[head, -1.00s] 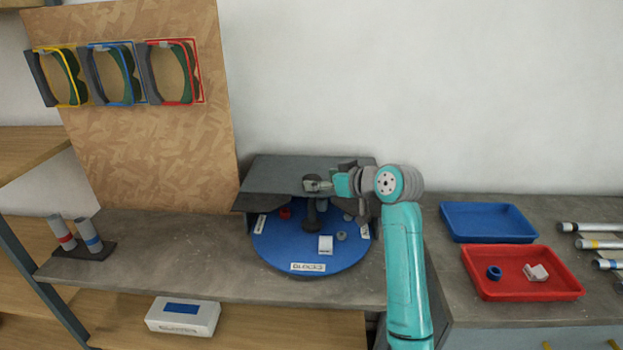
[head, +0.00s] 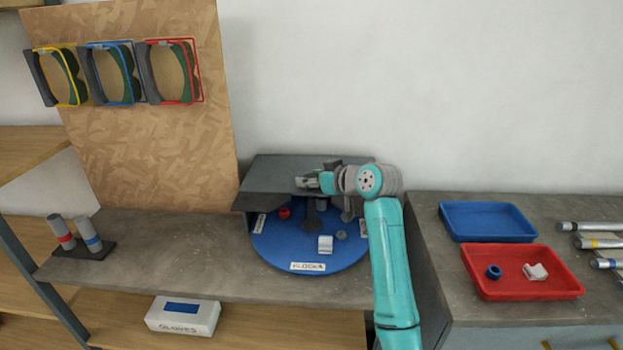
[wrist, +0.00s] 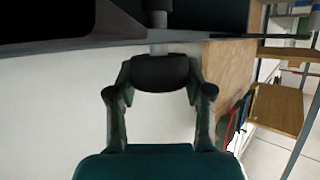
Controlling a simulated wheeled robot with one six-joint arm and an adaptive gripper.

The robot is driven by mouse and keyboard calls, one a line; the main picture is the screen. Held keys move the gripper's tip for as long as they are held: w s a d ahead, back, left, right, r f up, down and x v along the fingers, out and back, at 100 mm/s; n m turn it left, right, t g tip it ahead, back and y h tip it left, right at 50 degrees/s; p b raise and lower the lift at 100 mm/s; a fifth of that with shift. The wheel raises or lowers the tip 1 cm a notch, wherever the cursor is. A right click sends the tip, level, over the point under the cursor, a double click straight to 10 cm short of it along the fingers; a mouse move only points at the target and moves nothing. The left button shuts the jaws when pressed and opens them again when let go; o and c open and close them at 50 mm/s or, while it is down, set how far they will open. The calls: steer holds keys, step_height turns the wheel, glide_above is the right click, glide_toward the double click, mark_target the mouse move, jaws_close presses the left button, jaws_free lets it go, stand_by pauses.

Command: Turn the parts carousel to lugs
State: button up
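The parts carousel (head: 290,252) is a round blue disc on the bench. Its front label reads BLOCKS; the left and right labels are too small to read. A dark post stands at its middle. My gripper (head: 303,183) is over the carousel's middle, at the top of the post. In the wrist view my gripper's fingers (wrist: 160,80) are spread wide, one on each side of a dark rounded knob (wrist: 160,72) on a grey stem. A red part, a white block and a grey part sit on the disc.
A dark grey cover (head: 290,172) hides the carousel's back. A blue tray (head: 487,237) and a red tray (head: 520,295) lie on the right counter. A stand with two cylinders (head: 85,252) is on the left. The bench between is clear.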

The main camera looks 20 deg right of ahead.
jaws_close()
steer(key=shift+w+d+n+g+y, duration=0.1)
steer(key=shift+n+g+y, duration=0.5)
steer(key=shift+n+y, duration=0.25)
steer(key=shift+n+g+y, duration=1.2)
steer(key=shift+n+y, duration=0.15)
steer(key=shift+n, duration=0.2)
steer(key=o, duration=1.4)
jaws_free()
steer(key=shift+o, duration=0.2)
steer(key=v, duration=1.2)
steer(key=shift+f, duration=0.1)
